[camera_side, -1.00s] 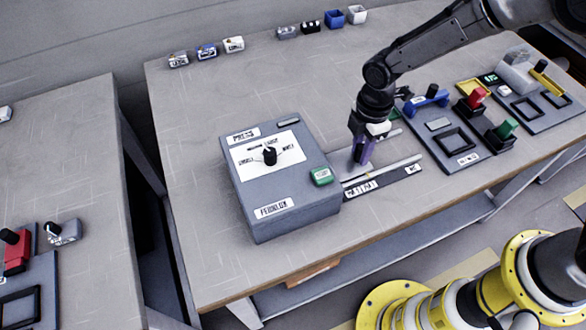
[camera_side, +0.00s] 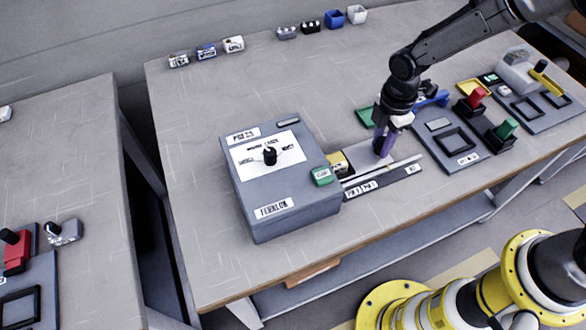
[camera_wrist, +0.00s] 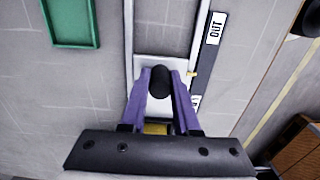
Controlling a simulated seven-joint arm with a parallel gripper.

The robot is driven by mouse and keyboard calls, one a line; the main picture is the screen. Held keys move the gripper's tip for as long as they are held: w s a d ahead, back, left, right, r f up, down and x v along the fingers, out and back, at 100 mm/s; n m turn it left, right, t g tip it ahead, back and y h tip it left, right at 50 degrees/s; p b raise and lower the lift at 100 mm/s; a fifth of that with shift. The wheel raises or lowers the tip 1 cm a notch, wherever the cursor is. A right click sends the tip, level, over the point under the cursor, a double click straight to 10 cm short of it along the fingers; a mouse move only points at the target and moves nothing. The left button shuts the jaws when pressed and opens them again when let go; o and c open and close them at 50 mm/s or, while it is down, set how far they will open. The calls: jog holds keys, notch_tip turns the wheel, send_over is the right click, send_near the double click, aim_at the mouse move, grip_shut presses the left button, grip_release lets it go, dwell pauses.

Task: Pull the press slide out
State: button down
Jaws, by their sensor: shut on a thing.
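The press (camera_side: 285,205) is a grey box with a black knob (camera_side: 270,155) on its white dial plate and a green button (camera_side: 322,176). The press slide (camera_side: 362,160) is a light plate between rails at the box's right side. A yellowish block (camera_side: 338,163) shows on it close to the box. My gripper (camera_side: 383,146), with purple fingers, is shut on the slide's dark handle. In the wrist view the fingers hold the black rounded handle (camera_wrist: 160,82) above the pale slide end (camera_wrist: 147,70). A yellow part (camera_wrist: 155,128) shows between the fingers.
A label strip (camera_side: 383,182) runs along the slide's front side, and its OUT end (camera_wrist: 215,28) shows in the wrist view. A green tray (camera_side: 365,116) lies behind the slide. A dark fixture board (camera_side: 455,140) with red and green handled blocks stands to the right.

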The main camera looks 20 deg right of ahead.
jog(key=shift+d, duration=3.15)
jog(key=c, duration=0.6)
grip_release()
jog(key=shift+o, duration=0.2)
notch_tip(320, 180, up, 7)
